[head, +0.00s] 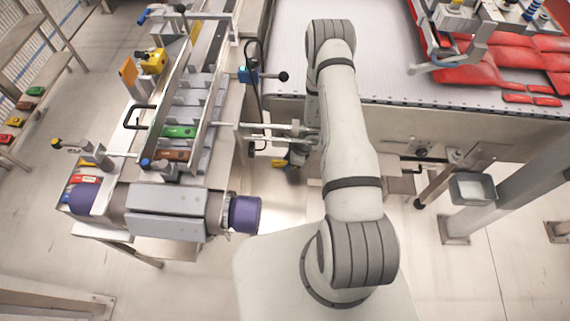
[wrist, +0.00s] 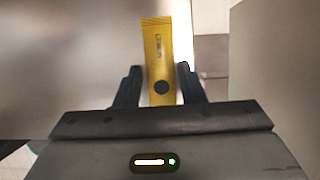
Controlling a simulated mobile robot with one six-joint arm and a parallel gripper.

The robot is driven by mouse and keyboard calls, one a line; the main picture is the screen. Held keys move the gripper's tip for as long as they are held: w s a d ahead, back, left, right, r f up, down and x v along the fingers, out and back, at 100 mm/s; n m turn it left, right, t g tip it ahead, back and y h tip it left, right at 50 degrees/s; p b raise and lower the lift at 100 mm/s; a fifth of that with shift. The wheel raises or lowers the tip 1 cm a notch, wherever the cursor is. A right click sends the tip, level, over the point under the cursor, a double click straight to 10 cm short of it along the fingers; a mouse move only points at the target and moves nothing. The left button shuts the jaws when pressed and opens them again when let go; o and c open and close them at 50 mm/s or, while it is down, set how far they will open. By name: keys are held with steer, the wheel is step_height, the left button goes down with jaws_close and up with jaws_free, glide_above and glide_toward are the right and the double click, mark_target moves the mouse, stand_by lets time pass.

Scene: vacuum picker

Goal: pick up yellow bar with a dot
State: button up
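The yellow bar (wrist: 158,50) shows in the wrist view, with dark lettering and a dark round dot near its lower end. My gripper (wrist: 159,74) has its two dark fingers close against the bar's left and right sides, and it looks shut on the bar. The bar's far end sticks out past the fingertips. In the head view my gripper (head: 296,157) is mostly hidden beside and behind my arm, with small yellow patches near it; I cannot tell there which patch is the bar.
A narrow conveyor (head: 190,110) at left carries a green bar (head: 179,132) and a brown bar (head: 173,155). Red and yellow bars (head: 84,180) lie at its lower left. A wide white belt (head: 385,60) carries red packets (head: 490,68) at right. Shelves (head: 25,75) stand far left.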

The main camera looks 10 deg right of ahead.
steer(key=c, duration=0.6)
steer(key=shift+r, duration=0.1)
